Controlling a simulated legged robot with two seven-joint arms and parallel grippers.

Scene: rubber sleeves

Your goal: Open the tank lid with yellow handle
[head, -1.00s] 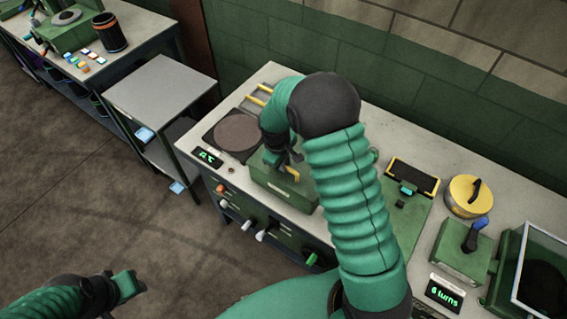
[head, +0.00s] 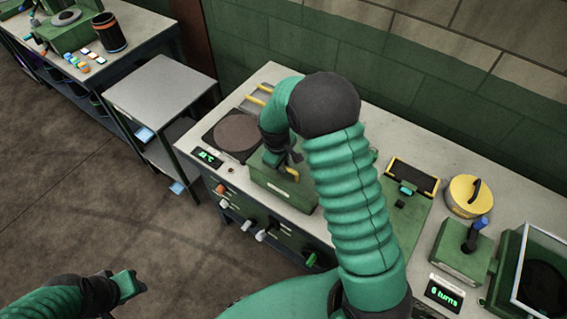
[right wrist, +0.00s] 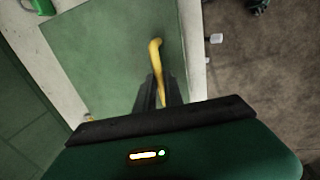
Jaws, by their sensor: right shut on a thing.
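The tank (head: 280,193) is a green box on the workbench in the head view, with a flat green lid and a bent yellow handle (head: 292,174). My right gripper (head: 285,160) is over the lid and partly hidden by my arm. In the right wrist view, its dark fingers (right wrist: 159,90) are shut on the yellow handle (right wrist: 155,58), with the green lid (right wrist: 105,60) behind. I cannot tell whether the lid is raised. My left gripper (head: 135,285) is at the lower left, away from the bench; its finger opening is unclear.
A round dark hotplate (head: 237,135) lies left of the tank. To the right are a yellow round lid (head: 469,195), a green box with a blue-topped lever (head: 462,250) and a glass-topped case (head: 540,275). Knobs (head: 262,235) line the bench front. A grey side table (head: 160,90) stands left.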

